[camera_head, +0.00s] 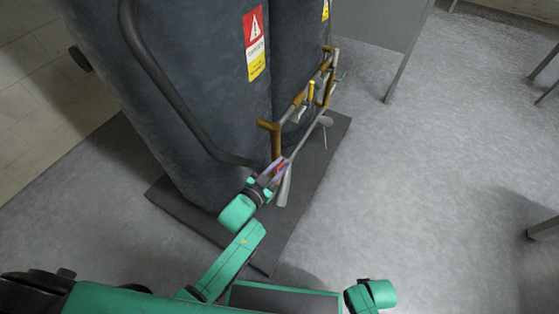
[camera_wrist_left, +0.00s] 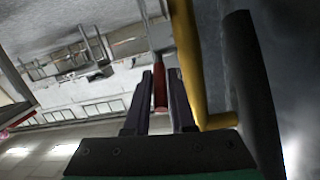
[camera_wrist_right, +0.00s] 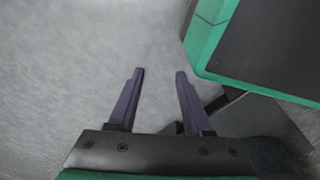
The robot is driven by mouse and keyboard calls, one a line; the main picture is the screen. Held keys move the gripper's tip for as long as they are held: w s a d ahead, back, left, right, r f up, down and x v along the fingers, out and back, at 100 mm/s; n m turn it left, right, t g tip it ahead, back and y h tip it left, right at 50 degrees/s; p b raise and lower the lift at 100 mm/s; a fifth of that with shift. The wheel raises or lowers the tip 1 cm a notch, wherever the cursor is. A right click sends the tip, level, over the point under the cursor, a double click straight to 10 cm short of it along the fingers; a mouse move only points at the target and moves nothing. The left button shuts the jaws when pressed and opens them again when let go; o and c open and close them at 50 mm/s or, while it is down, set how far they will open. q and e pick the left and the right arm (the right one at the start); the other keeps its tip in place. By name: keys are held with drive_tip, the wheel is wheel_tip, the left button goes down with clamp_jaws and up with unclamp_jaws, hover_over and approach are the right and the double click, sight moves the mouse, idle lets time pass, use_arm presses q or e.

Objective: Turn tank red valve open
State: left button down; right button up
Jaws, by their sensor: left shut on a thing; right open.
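The red valve handle (camera_wrist_left: 160,92) lies between the two fingers of my left gripper (camera_wrist_left: 162,85) in the left wrist view. In the head view my left gripper (camera_head: 274,170) is shut on this red handle (camera_head: 279,168), low on the pipework at the front of the dark tank (camera_head: 200,90). The fingers partly hide the handle there. My right gripper (camera_wrist_right: 160,80) is open and empty above the grey floor in the right wrist view.
A brass-coloured pipe (camera_head: 276,140) with branches and a yellow handle (camera_head: 311,92) runs along the tank. A black curved tube (camera_head: 165,85) is left of my left gripper. The tank stands on a dark mat (camera_head: 255,250).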

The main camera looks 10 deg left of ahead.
use_arm(q)
drive_tip(key=shift+g+p, duration=0.5)
drive_tip(key=shift+p, duration=0.5)
use_arm(e)
drive_tip(key=shift+s+d+f, duration=0.2)
drive_tip(key=shift+s+f, duration=0.15)
drive_tip(key=shift+s, duration=0.55)
drive_tip(key=shift+s+d+f, duration=0.2)
drive_tip(key=shift+s+f, duration=0.15)
drive_tip(key=shift+s, duration=0.55)
drive_tip(key=shift+s+d+f, duration=0.2)
drive_tip(key=shift+s+f, duration=0.15)
drive_tip(key=shift+s, duration=0.55)
use_arm(q)
drive_tip(key=c, duration=0.8)
unclamp_jaws()
drive_tip(key=shift+w+r, duration=0.1)
drive_tip(key=shift+o, duration=0.2)
drive_tip(key=shift+r, duration=0.1)
